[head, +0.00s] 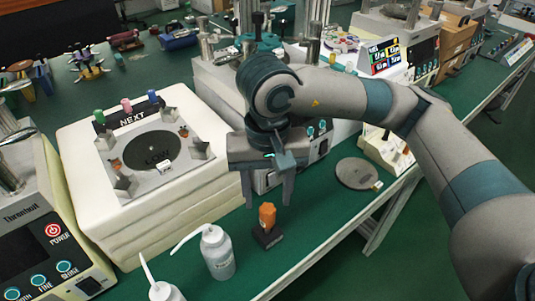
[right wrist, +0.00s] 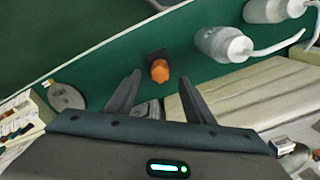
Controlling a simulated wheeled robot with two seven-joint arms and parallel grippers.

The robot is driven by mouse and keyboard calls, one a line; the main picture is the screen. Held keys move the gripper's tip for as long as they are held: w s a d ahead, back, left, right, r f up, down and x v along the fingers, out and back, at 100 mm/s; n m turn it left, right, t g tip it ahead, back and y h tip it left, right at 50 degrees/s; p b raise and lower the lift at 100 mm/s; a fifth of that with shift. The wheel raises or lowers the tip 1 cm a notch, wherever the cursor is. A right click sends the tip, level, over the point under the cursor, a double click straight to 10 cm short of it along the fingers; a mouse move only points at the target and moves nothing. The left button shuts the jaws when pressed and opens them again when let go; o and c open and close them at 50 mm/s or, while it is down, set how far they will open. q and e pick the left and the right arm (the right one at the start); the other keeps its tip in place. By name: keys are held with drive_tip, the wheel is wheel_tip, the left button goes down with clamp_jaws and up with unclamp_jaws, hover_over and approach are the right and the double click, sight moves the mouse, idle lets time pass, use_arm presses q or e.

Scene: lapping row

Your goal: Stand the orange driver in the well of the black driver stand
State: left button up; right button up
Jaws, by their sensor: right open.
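The orange driver (head: 267,214) stands upright at the black driver stand (head: 267,238) on the green bench. Its lower end is hidden by the stand, so it appears to be in the well. My right gripper (head: 268,202) is open and points down just above and behind the driver, with nothing between its fingers. In the right wrist view the driver (right wrist: 160,71) shows end-on over the dark stand (right wrist: 157,56), ahead of the open fingertips (right wrist: 160,76). My left gripper is in neither view.
White wash bottles (head: 218,255) stand left of the driver stand, near the front edge. A thick cream block with a lapping plate (head: 152,151) lies further left. A grey disc (head: 356,173) lies to the right. A machine (head: 222,88) stands behind my gripper.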

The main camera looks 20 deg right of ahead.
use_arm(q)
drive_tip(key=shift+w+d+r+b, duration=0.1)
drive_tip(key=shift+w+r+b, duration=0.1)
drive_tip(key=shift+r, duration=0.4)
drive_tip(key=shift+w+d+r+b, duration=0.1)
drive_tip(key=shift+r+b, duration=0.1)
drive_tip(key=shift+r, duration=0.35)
use_arm(e)
wheel_tip(320, 180, up, 11)
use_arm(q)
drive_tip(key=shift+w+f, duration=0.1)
